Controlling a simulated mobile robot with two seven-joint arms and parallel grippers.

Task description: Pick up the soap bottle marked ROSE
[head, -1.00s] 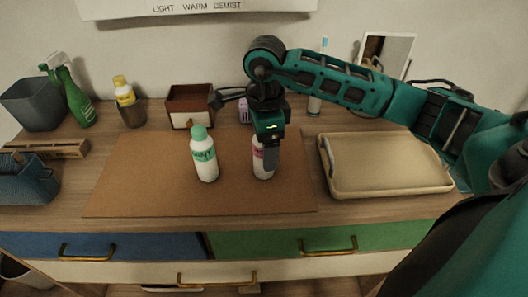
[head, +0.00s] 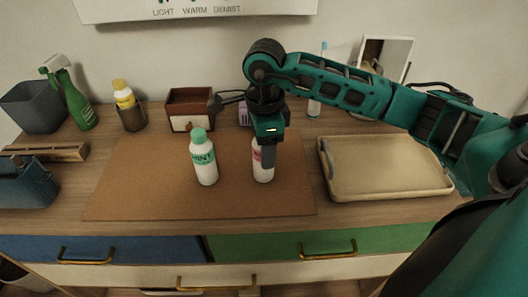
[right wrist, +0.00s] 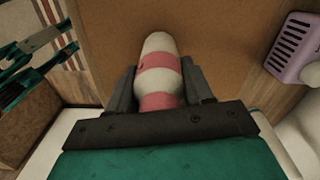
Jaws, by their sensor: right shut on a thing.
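A white bottle with a pink label (head: 262,173) stands upright on the brown mat (head: 120,195), its top hidden behind my right gripper (head: 268,158). The label's word cannot be read. In the right wrist view the white-and-pink bottle (right wrist: 160,67) sits between the two dark fingers of my right gripper (right wrist: 160,88), which is shut on it. A white bottle with a green cap and a green label reading MINT (head: 204,160) stands on the mat just to the left. My left gripper is not in view.
A beige tray (head: 385,190) lies to the right of the mat. A brown box (head: 190,106), a purple holder (head: 244,113), a yellow-topped bottle in a cup (head: 130,112) and a green spray bottle (head: 75,103) stand at the back. The mat's left half is clear.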

